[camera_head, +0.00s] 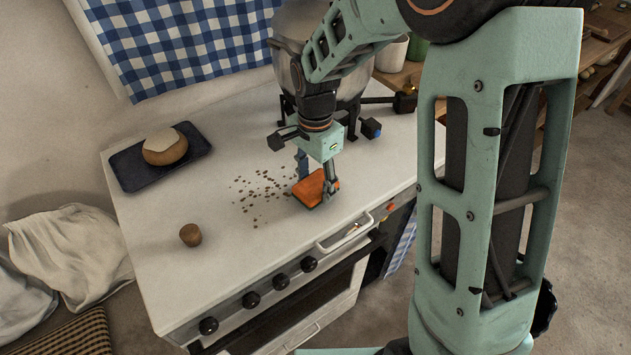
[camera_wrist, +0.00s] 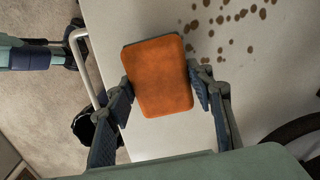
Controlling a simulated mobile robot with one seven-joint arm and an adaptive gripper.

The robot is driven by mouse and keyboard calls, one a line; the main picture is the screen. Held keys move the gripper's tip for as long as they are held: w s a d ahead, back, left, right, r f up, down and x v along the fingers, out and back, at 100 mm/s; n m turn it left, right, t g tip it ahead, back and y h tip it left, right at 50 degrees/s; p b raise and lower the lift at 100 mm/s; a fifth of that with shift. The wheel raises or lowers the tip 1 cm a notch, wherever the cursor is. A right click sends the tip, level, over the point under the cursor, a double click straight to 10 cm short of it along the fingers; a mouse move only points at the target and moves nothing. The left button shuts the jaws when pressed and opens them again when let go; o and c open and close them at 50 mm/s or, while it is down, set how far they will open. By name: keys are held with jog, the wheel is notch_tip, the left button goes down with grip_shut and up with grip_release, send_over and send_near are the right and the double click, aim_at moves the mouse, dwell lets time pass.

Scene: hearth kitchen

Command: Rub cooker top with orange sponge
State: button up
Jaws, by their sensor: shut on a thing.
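The orange sponge (camera_head: 309,190) is between the fingers of my gripper (camera_head: 316,178), low over the white cooker top (camera_head: 220,261) near its front right edge. In the wrist view the sponge (camera_wrist: 159,76) shows its orange face, with my gripper's fingers (camera_wrist: 163,95) closed on its two sides. Whether the sponge touches the top, I cannot tell. Brown spots (camera_head: 262,195) are scattered on the cooker top just left of the sponge. The spots also show in the wrist view (camera_wrist: 228,20), at the upper right.
A dark tray (camera_head: 128,172) with a round loaf (camera_head: 165,147) lies at the back left. A small brown round object (camera_head: 190,235) stands at the front left. A large metal pot (camera_head: 288,45) on a dark stand is behind my gripper. Knobs (camera_head: 251,300) and a rail (camera_head: 343,238) line the front.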

jog(key=shift+f+b, duration=0.75)
jog(key=shift+f, duration=0.2)
